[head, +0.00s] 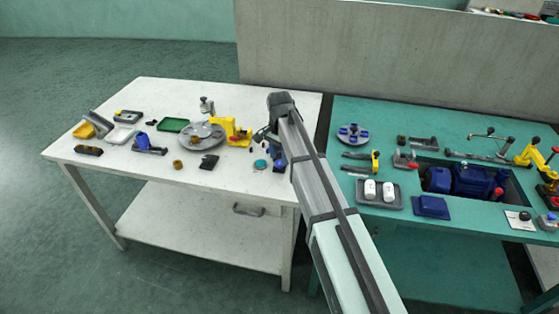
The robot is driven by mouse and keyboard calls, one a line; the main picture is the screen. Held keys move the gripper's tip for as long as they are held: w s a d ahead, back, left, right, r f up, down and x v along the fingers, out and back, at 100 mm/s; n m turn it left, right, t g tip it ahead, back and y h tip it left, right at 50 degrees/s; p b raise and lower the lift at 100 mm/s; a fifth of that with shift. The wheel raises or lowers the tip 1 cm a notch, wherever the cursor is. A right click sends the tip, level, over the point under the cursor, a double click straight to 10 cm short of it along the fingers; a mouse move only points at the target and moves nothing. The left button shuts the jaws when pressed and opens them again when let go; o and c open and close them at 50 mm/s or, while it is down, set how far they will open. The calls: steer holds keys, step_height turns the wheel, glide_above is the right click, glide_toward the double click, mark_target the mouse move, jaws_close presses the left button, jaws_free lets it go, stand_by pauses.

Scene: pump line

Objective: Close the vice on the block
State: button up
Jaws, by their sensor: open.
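The vice and its block are too small to identify with certainty. A low dark grey fixture with a blue part (149,147) on the white table may be the vice. A grey and red fixture (404,160) on the green table is another candidate. My gripper (263,137) is over the right part of the white table, just right of a yellow fixture (232,131). It is open, and no held thing shows. My arm hides part of the table's right edge.
The white table (150,95) also holds a grey round plate (203,134), a green tray (173,125) and a yellow tray (84,131). The green table (380,110) holds a blue pump (470,180) and a grey tray with white pieces (379,204).

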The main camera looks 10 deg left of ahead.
mark_target(280, 165)
steer(key=shift+f, duration=1.3)
steer(key=shift+c, duration=0.3)
steer(key=c, duration=0.7)
